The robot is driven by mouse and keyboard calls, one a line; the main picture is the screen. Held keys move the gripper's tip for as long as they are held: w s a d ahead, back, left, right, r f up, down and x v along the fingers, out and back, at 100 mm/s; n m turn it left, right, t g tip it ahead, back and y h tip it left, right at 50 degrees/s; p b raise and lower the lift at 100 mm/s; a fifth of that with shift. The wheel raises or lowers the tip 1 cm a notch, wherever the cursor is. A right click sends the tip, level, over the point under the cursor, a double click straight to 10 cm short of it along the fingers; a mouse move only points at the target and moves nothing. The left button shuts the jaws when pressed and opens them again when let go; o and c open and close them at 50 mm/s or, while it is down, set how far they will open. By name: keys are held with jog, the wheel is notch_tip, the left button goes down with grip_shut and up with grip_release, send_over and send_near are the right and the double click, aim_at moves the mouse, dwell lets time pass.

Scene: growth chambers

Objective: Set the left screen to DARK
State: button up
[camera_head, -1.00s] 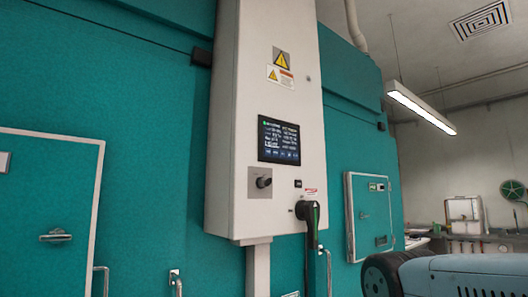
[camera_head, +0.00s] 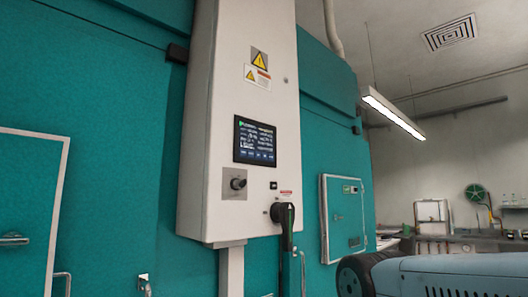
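A dark touch screen (camera_head: 254,141) with small white text is set in the front of a tall white control cabinet (camera_head: 215,120). The text is too small to read. Below the screen is a black rotary knob (camera_head: 238,183) on a grey plate. A larger black handle (camera_head: 287,218) sits lower right on the cabinet. This is the only screen clearly in view, so I cannot tell whether it is the left one. My gripper is not in view.
Teal chamber walls (camera_head: 110,90) flank the cabinet. A white-framed door (camera_head: 28,195) is at left and a small teal door (camera_head: 344,215) at right. A blue-grey rounded body (camera_head: 440,275) fills the lower right. A bench with bottles stands far behind.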

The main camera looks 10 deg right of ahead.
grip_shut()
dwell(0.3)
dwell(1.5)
